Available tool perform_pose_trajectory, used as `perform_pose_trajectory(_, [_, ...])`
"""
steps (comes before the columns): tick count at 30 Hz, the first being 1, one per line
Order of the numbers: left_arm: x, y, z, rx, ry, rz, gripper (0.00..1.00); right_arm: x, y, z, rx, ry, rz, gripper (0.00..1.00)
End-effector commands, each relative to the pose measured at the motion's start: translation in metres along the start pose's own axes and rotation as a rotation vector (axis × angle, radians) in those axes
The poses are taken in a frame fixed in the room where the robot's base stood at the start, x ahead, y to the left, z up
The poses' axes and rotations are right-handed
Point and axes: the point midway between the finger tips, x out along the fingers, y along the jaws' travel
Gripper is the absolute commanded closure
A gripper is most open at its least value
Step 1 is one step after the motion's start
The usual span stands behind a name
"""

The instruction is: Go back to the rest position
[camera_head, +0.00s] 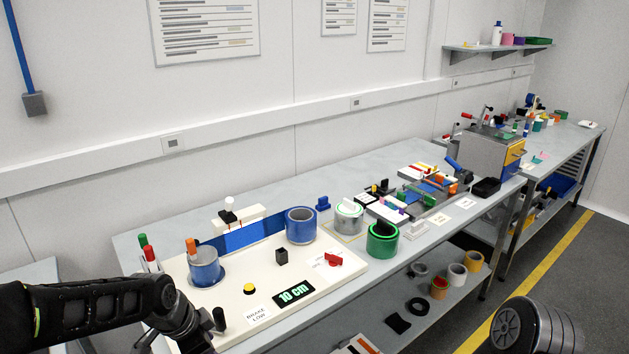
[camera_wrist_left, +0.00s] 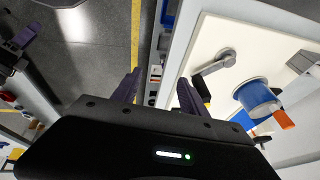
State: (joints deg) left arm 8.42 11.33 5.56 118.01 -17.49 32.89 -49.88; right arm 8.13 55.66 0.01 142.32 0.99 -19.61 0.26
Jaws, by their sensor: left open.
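My left arm (camera_head: 90,308) reaches in from the left in the head view, its wrist low beside the near left corner of the white panel (camera_head: 228,291). Its fingertips are not clear there. In the left wrist view my left gripper (camera_wrist_left: 158,92) is open, its two dark fingers apart with nothing between them. A grey crank (camera_wrist_left: 215,62) with a black handle lies close to the right finger; I cannot tell whether they touch. A dark rounded part of my right arm (camera_head: 532,327) shows at the bottom right of the head view; its gripper is out of view.
The panel carries a blue spool (camera_head: 206,267) with an orange knob, another blue spool (camera_head: 300,225), a red knob (camera_head: 333,259) and a "10 cm" display (camera_head: 293,294). A green spool (camera_head: 382,240) stands right of it. Floor (camera_head: 470,338) is open in front of the bench.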

Motion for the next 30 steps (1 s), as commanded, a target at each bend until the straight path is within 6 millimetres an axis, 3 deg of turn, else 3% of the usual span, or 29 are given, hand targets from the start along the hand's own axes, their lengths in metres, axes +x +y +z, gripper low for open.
perform_pose_trajectory(5, [0.093,0.053,-0.01,-0.475,0.116,0.047,0.49,0.01,0.002,-0.001,-0.002,0.004,-0.003,0.49])
perform_pose_trajectory(9, [0.174,0.132,0.013,-0.922,0.12,0.122,0.49,0.02,0.004,-0.001,-0.004,0.007,-0.007,0.49])
perform_pose_trajectory(12, [0.212,0.195,0.043,-1.13,0.055,0.16,0.49,0.026,0.006,-0.001,-0.006,0.009,-0.009,0.49])
perform_pose_trajectory(15, [0.232,0.251,0.072,-1.203,-0.037,0.199,0.49,0.031,0.007,-0.001,-0.007,0.009,-0.011,0.49])
perform_pose_trajectory(18, [0.24,0.294,0.094,-1.207,-0.126,0.244,0.49,0.034,0.007,-0.001,-0.007,0.009,-0.012,0.49])
perform_pose_trajectory(21, [0.245,0.32,0.106,-1.201,-0.179,0.276,0.49,0.037,0.008,-0.001,-0.007,0.009,-0.012,0.49])
perform_pose_trajectory(24, [0.248,0.33,0.11,-1.197,-0.198,0.289,0.49,0.038,0.009,-0.002,-0.007,0.009,-0.012,0.49])
perform_pose_trajectory(30, [0.248,0.33,0.109,-1.195,-0.197,0.289,0.49,0.038,0.009,-0.002,-0.007,0.009,-0.012,0.49])
